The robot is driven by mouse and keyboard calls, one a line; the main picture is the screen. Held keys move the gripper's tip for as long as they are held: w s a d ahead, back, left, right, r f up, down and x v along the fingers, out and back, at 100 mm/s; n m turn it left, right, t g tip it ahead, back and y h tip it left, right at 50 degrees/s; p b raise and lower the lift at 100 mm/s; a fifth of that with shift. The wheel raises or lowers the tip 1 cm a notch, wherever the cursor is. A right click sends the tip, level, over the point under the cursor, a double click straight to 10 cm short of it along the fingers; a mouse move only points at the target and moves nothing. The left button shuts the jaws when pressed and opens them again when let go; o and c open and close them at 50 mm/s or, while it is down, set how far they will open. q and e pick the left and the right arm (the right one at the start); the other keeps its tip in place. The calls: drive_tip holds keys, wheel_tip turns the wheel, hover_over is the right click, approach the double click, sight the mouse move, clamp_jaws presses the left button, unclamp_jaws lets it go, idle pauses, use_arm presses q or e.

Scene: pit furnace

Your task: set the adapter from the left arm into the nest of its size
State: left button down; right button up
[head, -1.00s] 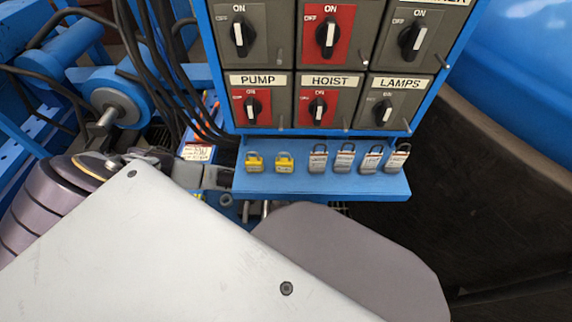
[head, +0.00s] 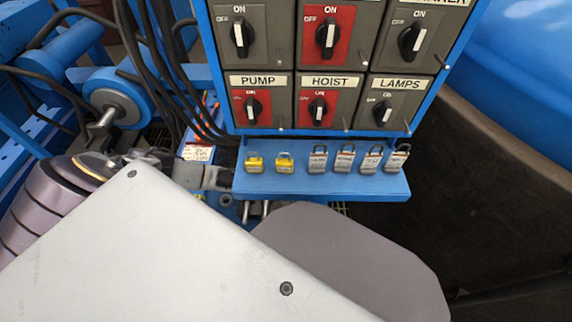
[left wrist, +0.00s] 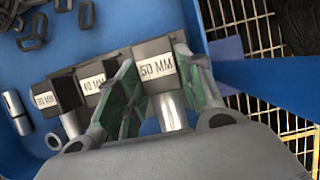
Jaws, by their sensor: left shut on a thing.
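My left gripper (left wrist: 162,92) has its two green-padded fingers on either side of a silver cylindrical adapter (left wrist: 169,112). It is shut on the adapter, directly in front of the block marked 50 MM (left wrist: 157,67). I cannot tell whether the adapter's far end is inside that nest or only close to it. The nests marked 40 MM (left wrist: 93,86) and 30 MM (left wrist: 45,99) stand to its left in the left wrist view. My right gripper is in neither view.
Another silver cylinder (left wrist: 17,112) and a dark ring (left wrist: 54,141) are in the blue tray (left wrist: 110,32). Dark links (left wrist: 32,28) lie at its upper left. A switch panel (head: 325,75) stands above a blue ledge (head: 320,182) with several padlocks.

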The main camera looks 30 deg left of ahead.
use_arm(q)
drive_tip(key=shift+w+r+p, duration=0.1)
drive_tip(key=shift+w+p, duration=0.05)
drive_tip(key=shift+p, duration=0.65)
idle(1.4)
drive_tip(key=shift+f, duration=0.85)
idle(0.8)
drive_tip(key=c, duration=0.9)
unclamp_jaws()
drive_tip(key=shift+c, duration=0.2)
drive_tip(key=shift+o, duration=0.4)
drive_tip(key=shift+f, duration=0.1)
drive_tip(key=shift+v, duration=5.7)
drive_tip(key=shift+r, duration=0.35)
